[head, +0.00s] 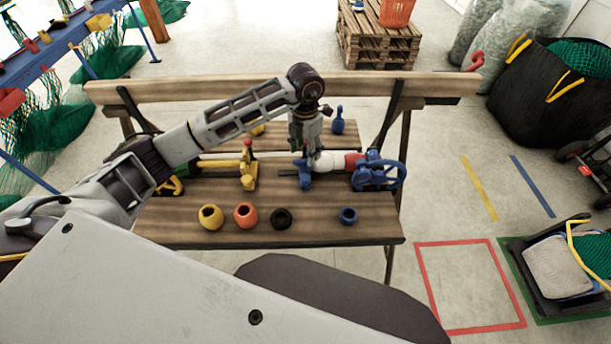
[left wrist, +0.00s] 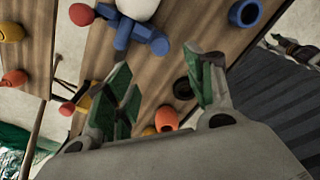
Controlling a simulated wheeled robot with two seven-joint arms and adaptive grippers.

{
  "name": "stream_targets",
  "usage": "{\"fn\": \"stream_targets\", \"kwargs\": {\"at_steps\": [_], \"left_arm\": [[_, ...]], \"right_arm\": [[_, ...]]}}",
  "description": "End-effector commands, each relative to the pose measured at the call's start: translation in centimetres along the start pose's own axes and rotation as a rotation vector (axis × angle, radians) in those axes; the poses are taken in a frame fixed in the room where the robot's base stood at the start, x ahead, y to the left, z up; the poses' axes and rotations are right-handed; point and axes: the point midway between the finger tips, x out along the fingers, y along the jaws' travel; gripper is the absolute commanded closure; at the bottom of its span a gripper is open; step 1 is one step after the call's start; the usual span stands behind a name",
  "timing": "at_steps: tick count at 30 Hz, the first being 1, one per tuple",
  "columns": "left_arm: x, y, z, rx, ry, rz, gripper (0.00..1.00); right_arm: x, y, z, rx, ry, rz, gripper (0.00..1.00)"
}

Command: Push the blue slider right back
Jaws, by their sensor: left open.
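The blue slider (head: 306,178) sits on the bench, left of the white cylinder with a red end (head: 335,161). A larger blue part with a looped handle (head: 370,172) stands at the cylinder's right end. My left gripper (head: 308,148) is open, pointing down just above and behind the blue slider, and partly hides its top. In the left wrist view the gripper's green-padded fingers (left wrist: 165,90) are apart with nothing between them. The blue slider (left wrist: 124,36) shows beyond them there. Whether a finger touches it cannot be told. My right gripper is not in view.
A yellow clamp (head: 248,172) stands left of the slider. Along the bench's front lie a yellow ring (head: 210,217), an orange ring (head: 245,215), a black ring (head: 281,219) and a blue ring (head: 348,216). A blue bottle-like piece (head: 338,121) stands behind.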

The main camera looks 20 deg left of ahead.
Motion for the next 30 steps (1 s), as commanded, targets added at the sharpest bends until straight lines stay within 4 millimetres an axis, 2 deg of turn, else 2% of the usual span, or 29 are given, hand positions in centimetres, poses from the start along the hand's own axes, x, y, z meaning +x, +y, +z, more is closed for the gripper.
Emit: {"fn": "stream_targets", "kwargs": {"at_steps": [8, 30], "left_arm": [[2.4, -0.1, -0.1, 0.0, 0.003, -0.001, 0.46], [11.8, -0.1, -0.1, 0.0, 0.003, -0.001, 0.46]], "right_arm": [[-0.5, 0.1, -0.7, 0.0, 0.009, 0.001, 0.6], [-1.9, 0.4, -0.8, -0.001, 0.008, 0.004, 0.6]]}}
